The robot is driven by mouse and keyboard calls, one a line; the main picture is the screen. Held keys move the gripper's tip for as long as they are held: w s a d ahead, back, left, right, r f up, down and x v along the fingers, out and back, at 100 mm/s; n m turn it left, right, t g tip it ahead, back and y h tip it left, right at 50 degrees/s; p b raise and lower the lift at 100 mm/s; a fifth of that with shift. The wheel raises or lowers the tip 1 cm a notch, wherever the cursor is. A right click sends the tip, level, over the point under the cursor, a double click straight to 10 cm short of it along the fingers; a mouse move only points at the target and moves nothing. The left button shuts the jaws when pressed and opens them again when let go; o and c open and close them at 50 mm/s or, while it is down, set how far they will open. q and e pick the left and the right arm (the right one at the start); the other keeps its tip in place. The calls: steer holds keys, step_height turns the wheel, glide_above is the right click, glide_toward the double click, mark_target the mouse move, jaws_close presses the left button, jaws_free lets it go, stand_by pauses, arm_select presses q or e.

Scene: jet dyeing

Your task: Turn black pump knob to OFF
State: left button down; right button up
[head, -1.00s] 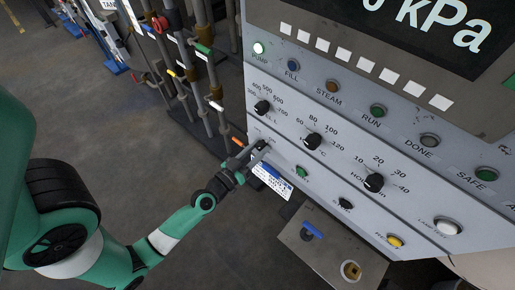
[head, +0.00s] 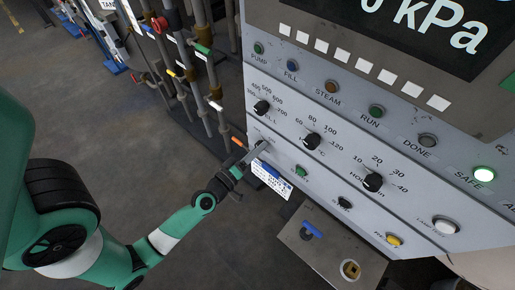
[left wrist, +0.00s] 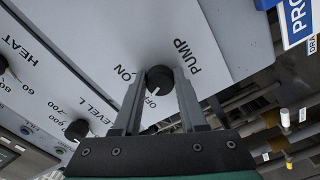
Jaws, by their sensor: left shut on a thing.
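The black pump knob (left wrist: 160,79) sits on the pale panel between the PUMP label and the ON and OFF marks. Its white pointer line faces the OFF mark. My left gripper (left wrist: 160,85) has one finger on each side of the knob and is shut on it. In the head view my left gripper (head: 257,150) reaches the lower left of the panel and mostly hides the knob. The PUMP lamp (head: 259,48) is dark and the green SAFE lamp (head: 484,174) is lit. My right gripper is not in view.
The level knob (head: 262,107), heat knob (head: 312,141) and hour knob (head: 373,182) stand out from the panel (head: 335,165). Pipes with coloured handles (head: 205,70) stand left of the panel. A metal box (head: 325,250) sits below it.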

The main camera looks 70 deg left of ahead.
arm_select(q)
steer(key=shift+n, duration=1.3)
steer(key=shift+c, duration=2.2)
jaws_free()
steer(key=b+v, duration=0.4)
steer(key=v, duration=0.7)
steer(key=shift+s+b, duration=0.3)
steer(key=shift+b, duration=0.1)
steer(key=shift+d+r, duration=0.1)
